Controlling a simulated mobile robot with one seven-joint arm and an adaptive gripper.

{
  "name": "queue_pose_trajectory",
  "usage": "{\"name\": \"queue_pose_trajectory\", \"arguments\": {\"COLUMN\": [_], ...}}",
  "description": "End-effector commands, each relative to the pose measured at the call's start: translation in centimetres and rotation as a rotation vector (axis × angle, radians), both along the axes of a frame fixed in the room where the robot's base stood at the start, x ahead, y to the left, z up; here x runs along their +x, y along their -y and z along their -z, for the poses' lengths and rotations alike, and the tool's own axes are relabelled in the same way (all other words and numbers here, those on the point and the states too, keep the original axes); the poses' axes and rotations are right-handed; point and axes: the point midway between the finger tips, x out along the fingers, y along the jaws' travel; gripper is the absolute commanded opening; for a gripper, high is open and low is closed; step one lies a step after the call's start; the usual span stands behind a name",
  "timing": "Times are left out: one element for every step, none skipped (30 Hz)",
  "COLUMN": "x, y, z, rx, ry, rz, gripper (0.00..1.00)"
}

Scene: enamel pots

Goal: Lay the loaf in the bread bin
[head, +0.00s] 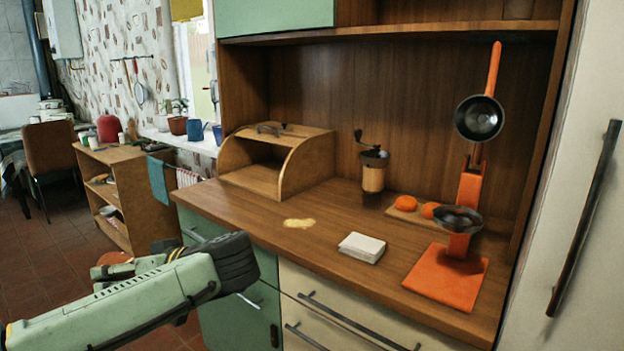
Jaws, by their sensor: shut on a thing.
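The wooden bread bin (308,165) stands at the left end of the brown counter, against the back panel. Its front is open and the part of its dark inside that shows looks empty. My green arm reaches in from the lower left, with its dark joint in front of the counter's left edge. My gripper's fingers do not show. A small rounded orange-brown thing (113,258) peeps out just above my arm. I cannot tell whether it is the loaf, held or apart from me. No other loaf shows.
A yellowish patch (299,223) and a white stack (362,247) lie on the counter (330,215) before the bin. A coffee grinder (373,172), oranges on a board (405,204) and an orange stand with pans (446,277) are farther right. A low shelf (118,160) stands left.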

Motion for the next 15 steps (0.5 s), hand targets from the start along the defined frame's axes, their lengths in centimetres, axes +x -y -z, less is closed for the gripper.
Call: {"name": "queue_pose_trajectory", "arguments": {"x": [0.3,0.7,1.2,1.5,1.9,2.4,2.8,3.2,3.7,4.2,4.6,5.2,5.7,6.1,6.7], "y": [-0.3,-0.6,-1.0,-1.2,-1.4,-1.7,-1.9,-2.1,-2.4,-2.5,-2.6,-2.6,-2.5,-2.3,-1.9], "z": [0.8,1.6,2.5,3.2,3.9,5.1,5.9,7.0,8.4,9.5,10.9,12.7,14.3,15.8,18.0], "rx": [-0.002,-0.004,-0.004,-0.005,-0.004,-0.004,-0.004,-0.005,-0.006,-0.006,-0.007,-0.007,-0.008,-0.008,-0.009], "ry": [-0.001,-0.001,-0.001,-0.003,-0.002,-0.003,-0.003,-0.003,-0.003,-0.003,-0.004,-0.003,-0.004,-0.005,-0.005], "rz": [0.006,0.014,0.025,0.033,0.043,0.058,0.07,0.084,0.103,0.118,0.138,0.168,0.193,0.221,0.261], "gripper": [0.21,0.21,0.21,0.21,0.21,0.21,0.21,0.21,0.21,0.21,0.21,0.21,0.21,0.21,0.21]}}
